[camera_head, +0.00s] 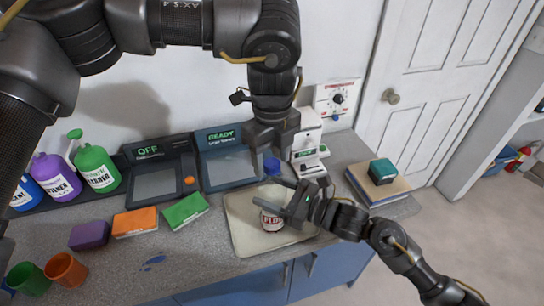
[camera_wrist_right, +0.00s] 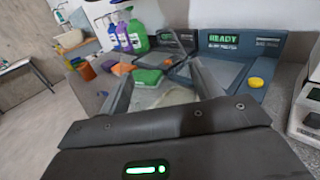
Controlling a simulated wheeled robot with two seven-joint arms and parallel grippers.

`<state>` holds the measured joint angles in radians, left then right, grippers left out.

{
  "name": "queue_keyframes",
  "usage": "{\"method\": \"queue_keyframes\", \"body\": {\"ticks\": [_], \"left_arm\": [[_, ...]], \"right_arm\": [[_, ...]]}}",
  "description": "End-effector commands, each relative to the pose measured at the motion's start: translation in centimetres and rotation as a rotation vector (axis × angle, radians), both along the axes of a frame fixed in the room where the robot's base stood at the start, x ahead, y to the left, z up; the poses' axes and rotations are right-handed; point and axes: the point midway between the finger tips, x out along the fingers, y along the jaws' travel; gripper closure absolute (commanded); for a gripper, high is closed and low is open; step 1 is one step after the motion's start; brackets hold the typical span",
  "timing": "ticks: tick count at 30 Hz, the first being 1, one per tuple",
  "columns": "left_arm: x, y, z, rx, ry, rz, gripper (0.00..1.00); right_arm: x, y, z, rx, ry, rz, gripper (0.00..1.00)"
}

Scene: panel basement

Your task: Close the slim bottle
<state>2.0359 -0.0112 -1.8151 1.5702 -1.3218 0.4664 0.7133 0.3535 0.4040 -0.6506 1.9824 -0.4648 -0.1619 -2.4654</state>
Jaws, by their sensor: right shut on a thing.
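A small white container with red and dark lettering (camera_head: 271,221), which appears to be the slim bottle, is at my right gripper (camera_head: 283,203) over the pale tray. The right gripper is shut on it; its arm and fingers hide much of the container. In the right wrist view a pale, partly see-through shape (camera_wrist_right: 168,97) shows between the fingers. My left gripper (camera_head: 270,138) points down above and behind the right one, apart from the container. Its fingertips are too dark to read. A blue round thing (camera_head: 272,167) shows just below it; I cannot tell whether it is a cap.
The pale tray (camera_head: 240,238) lies near the counter's front edge. Green (camera_head: 186,210), orange (camera_head: 135,222) and purple sponges lie to its left. Two panels, OFF (camera_head: 155,181) and READY (camera_head: 226,168), stand behind. A white device (camera_head: 307,158) and a stack with a green block (camera_head: 382,171) are right.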

Motion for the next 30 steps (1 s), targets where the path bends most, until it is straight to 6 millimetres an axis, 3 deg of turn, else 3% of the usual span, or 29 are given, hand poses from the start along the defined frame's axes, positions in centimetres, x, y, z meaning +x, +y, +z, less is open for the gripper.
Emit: {"method": "queue_keyframes", "body": {"ticks": [8,24,30], "left_arm": [[0.0,0.0,0.5,0.000,-0.001,0.000,0.44],[0.1,0.0,10.1,0.000,-0.004,0.001,0.44],[0.1,0.0,11.7,0.001,-0.001,0.000,0.44]], "right_arm": [[0.0,0.0,0.0,0.000,0.000,0.000,0.99],[0.0,0.0,0.0,0.000,0.000,0.000,0.99],[0.0,0.0,0.0,0.000,0.000,0.000,0.99]]}}
